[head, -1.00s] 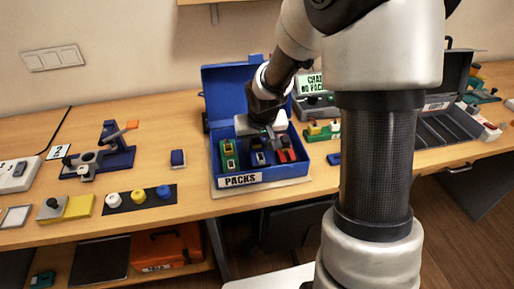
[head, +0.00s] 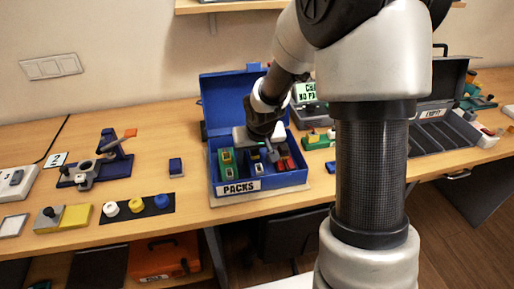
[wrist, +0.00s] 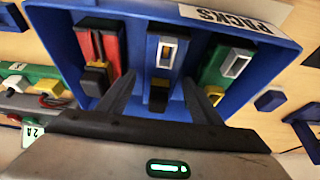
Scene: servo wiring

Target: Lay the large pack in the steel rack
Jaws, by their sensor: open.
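The blue PACKS box (head: 290,182) stands open on the bench. It holds a red pack (wrist: 98,42), a blue pack (wrist: 165,50) and a green pack (wrist: 228,62) side by side. I cannot tell for certain which one is the large pack. My gripper (wrist: 160,92) is open over the box, its fingers on either side of the blue pack's near end; contact is not visible. In the head view my gripper (head: 267,148) partly hides the packs. A grey open case with long slots (head: 437,138), its lid labelled EMPTY, stands at the right; I cannot tell whether it is the steel rack.
A charger (head: 308,95) with a green sign stands behind the box. A small blue block (head: 176,167), a black mat (head: 138,206) with coloured knobs and a blue fixture (head: 110,165) lie to the left.

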